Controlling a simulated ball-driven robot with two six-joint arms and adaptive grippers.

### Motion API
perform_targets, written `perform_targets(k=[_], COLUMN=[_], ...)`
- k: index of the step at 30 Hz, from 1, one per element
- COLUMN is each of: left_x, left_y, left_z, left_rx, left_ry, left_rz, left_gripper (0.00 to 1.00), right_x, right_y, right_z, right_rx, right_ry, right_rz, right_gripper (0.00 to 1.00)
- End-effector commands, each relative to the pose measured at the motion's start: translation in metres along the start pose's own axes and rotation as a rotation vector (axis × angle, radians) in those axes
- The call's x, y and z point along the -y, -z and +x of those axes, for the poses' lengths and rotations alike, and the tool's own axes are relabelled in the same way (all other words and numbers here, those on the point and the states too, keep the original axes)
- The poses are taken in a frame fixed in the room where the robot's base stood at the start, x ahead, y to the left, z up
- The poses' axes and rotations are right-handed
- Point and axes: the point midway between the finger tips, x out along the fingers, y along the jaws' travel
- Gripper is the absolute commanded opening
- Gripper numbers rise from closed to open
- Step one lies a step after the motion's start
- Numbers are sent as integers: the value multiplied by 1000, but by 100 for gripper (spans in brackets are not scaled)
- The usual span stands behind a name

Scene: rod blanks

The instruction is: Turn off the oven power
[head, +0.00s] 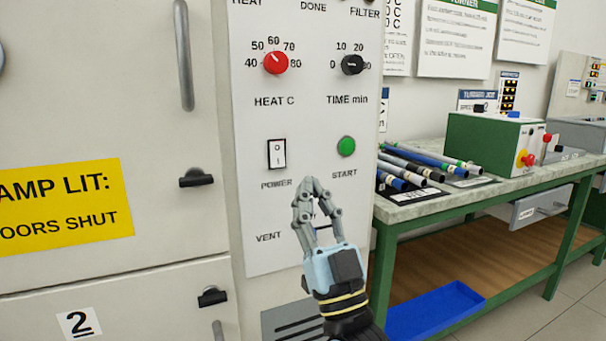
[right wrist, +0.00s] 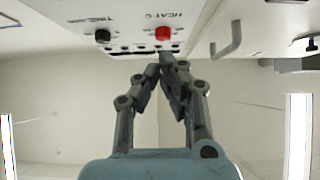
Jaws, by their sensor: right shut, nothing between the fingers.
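The oven's power switch (head: 277,154) is a white rocker in a black frame, marked I and O, on the pale control panel (head: 312,115) above the word POWER. My right gripper (head: 308,184) is in front of the panel, just below and right of the switch. Its fingers are shut and empty, tips pointing up. Whether the tips touch the panel I cannot tell. In the right wrist view the fingertips (right wrist: 163,60) meet below the red heat knob (right wrist: 163,33); the switch is not clear there. My left gripper is not in view.
A green START button (head: 346,146) is right of the switch, with the black time knob (head: 352,64) above it. Oven doors with latches (head: 197,178) and handles lie left. A green bench (head: 455,200) with rods (head: 420,165) stands right, a blue tray (head: 435,312) below.

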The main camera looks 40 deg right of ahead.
Motion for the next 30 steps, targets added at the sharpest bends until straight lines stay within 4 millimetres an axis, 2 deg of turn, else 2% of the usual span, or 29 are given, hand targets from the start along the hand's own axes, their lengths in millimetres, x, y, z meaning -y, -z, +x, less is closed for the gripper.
perform_targets(k=[3, 6, 15, 26, 28, 30], left_x=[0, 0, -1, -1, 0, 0], left_y=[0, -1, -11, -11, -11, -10], left_z=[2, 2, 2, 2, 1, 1], left_rx=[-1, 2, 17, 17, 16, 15], left_ry=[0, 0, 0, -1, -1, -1], left_rz=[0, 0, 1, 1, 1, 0], left_gripper=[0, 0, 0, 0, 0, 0], right_x=[0, 0, 0, 0, -1, -2], right_y=[3, 5, 7, 6, 6, -6], right_z=[-19, -27, -32, -32, -37, -50], right_rx=[3, 1, -1, 0, 13, 52], right_ry=[-1, 0, 0, 0, 4, 14], right_rz=[1, 0, 0, 0, -3, -12], right_gripper=[0, 0, 0, 0, 0, 0])
